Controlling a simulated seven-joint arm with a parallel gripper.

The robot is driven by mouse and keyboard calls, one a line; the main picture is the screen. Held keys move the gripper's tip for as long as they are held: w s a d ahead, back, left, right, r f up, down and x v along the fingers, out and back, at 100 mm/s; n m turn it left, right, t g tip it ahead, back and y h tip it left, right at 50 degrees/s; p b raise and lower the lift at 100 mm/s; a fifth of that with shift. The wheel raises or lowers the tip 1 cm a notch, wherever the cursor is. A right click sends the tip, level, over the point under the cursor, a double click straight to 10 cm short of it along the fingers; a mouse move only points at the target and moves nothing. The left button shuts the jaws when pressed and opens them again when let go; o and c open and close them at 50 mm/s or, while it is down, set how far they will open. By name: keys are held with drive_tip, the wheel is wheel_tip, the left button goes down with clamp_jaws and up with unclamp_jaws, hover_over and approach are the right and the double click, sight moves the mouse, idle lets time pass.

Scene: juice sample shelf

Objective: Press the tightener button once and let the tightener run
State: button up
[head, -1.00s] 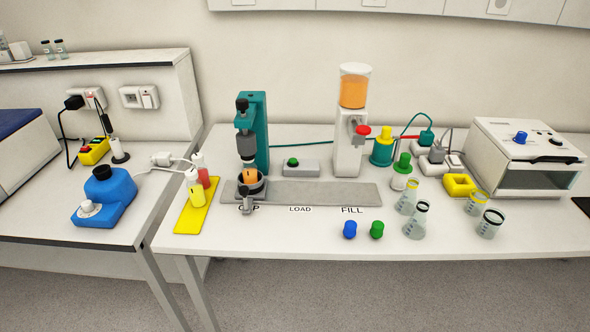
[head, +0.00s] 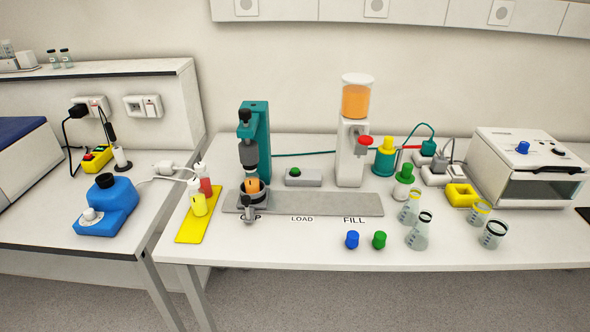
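The tightener is a teal stand (head: 262,130) with a dark grey head (head: 249,155) over the CAP end of a grey track. Under the head an orange-filled bottle (head: 252,186) sits in a dark round holder (head: 246,200) with a small clamp in front. The head is right at the top of the bottle, and I cannot tell whether they touch. The green button (head: 294,171) is on a small grey box (head: 304,177) just right of the tightener, behind the track. Nothing covers the button. My gripper is not in view.
The grey track (head: 325,204) runs right to the FILL mark, before a juice dispenser (head: 352,140) with a red tap. A yellow mat (head: 190,226) with bottles lies left. Blue (head: 352,239) and green (head: 379,239) caps stand in front, with several flasks (head: 418,232) to the right.

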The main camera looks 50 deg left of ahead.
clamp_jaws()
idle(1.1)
